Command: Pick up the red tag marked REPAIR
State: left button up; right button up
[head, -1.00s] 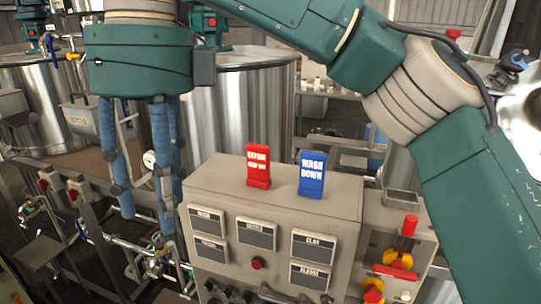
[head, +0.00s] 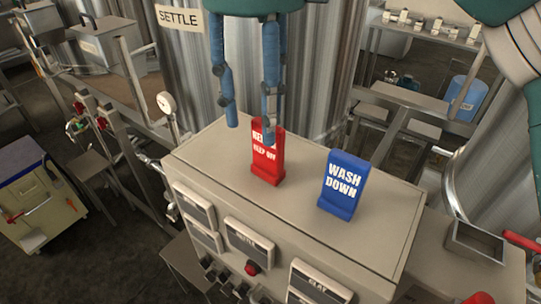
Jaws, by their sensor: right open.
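The red tag (head: 267,166) stands upright on top of the beige control box (head: 390,215). Its white lettering is partly hidden by a finger of my right gripper. My right gripper (head: 250,122) hangs down from the top with its blue fingers spread and nothing between them. One fingertip overlaps the tag's upper edge in the picture, and another is to the tag's left. I cannot tell whether the finger touches the tag. My left gripper is not in the head view.
A blue WASH DOWN tag (head: 343,185) stands to the right of the red one, with a gap between. Steel tanks (head: 320,60) rise behind the box. A small open metal tray (head: 475,240) is at the right. The box top around the tags is bare.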

aim_at(266, 169)
jog(key=shift+f, duration=0.55)
jog(key=shift+w+d+f, duration=0.15)
jog(key=shift+f, duration=0.1)
jog(key=f+p, duration=0.2)
jog(key=shift+d+f, duration=0.3)
notch_tip(266, 169, down, 2)
jog(key=shift+f+p, duration=0.15)
jog(key=shift+p, duration=0.2)
jog(key=shift+f, duration=0.2)
jog(key=shift+c, duration=1.3)
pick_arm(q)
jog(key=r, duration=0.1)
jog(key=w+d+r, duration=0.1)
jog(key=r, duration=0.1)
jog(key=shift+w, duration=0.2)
pick_arm(e)
grip_shut()
